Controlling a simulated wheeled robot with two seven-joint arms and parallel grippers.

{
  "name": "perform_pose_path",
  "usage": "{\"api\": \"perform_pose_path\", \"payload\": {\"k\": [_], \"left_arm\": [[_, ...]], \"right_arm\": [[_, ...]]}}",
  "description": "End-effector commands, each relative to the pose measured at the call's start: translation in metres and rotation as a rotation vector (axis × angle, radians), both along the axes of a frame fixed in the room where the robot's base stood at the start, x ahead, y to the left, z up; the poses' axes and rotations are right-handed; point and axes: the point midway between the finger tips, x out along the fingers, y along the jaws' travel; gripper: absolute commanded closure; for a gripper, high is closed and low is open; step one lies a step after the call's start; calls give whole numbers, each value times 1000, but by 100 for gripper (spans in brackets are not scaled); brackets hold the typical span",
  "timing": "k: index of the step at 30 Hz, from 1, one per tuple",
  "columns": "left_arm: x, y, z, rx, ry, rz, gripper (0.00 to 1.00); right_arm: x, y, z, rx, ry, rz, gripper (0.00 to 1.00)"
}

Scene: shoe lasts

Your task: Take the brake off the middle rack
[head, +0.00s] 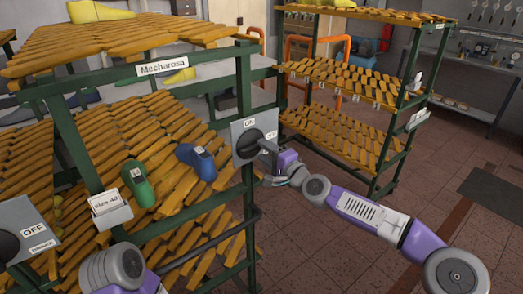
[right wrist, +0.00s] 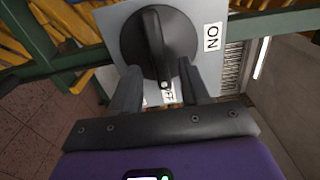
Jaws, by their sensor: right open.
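The middle rack is a green frame (head: 247,88) with slanted orange slats. On its right post is a grey switch box (head: 240,128) with a black rotary knob (head: 252,146), which also shows in the right wrist view (right wrist: 153,30). An ON label (right wrist: 211,37) is beside the knob. Another label, partly hidden and seemingly OFF (right wrist: 169,97), is by the handle's near end. My right gripper (right wrist: 159,77) is open, its fingers on either side of that end; contact is unclear. In the head view my right gripper (head: 268,147) is at the knob. My left gripper is not visible.
Another box marked OFF (head: 38,228) is at the lower left. A green shoe last (head: 138,185) and a blue one (head: 196,162) lie on the slats. Another slatted rack (head: 345,75) stands behind to the right. Tiled floor (head: 320,235) is open at right.

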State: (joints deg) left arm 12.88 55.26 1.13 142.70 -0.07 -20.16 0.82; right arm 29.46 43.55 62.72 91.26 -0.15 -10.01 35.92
Motion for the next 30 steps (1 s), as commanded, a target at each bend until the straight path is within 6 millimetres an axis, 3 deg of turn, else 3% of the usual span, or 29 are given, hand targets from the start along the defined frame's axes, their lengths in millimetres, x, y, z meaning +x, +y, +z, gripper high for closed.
{"api": "perform_pose_path", "payload": {"k": [10,24,28,30], "left_arm": [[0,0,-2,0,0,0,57],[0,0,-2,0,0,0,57],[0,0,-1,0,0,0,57],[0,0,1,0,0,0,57]], "right_arm": [[-35,-26,0,1,1,-1,54],[-41,-30,-1,-1,1,1,54],[-42,-23,-23,-35,28,13,54],[-46,-15,-54,-84,62,30,54]]}}
